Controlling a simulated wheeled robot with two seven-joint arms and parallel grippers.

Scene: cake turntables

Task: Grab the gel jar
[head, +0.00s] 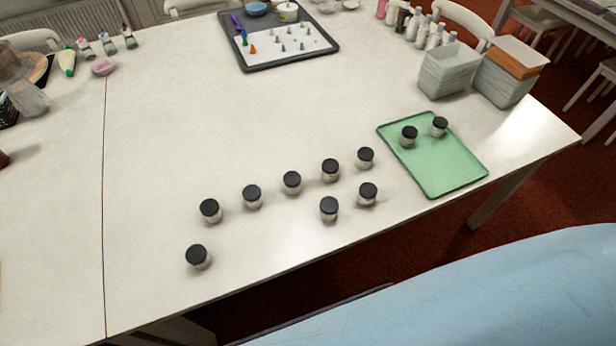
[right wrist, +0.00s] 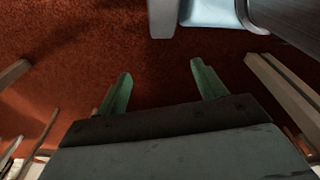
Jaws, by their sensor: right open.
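Several small jars with black lids stand upright on the white table in the head view. One jar (head: 198,257) stands alone at the front left. A loose row runs from a jar (head: 210,211) at the left to a jar (head: 365,157) at the right, with two more jars in front, one (head: 329,208) and another (head: 368,194). Two jars, one (head: 408,136) and another (head: 440,126), stand on a green tray (head: 445,170). I cannot tell which is the gel jar. My right gripper (right wrist: 158,85) is open and empty over the red floor. My left gripper is not in view.
A dark tray (head: 325,52) with piping tips lies at the back. Bottles (head: 420,30) stand at the back right. The table's middle is clear.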

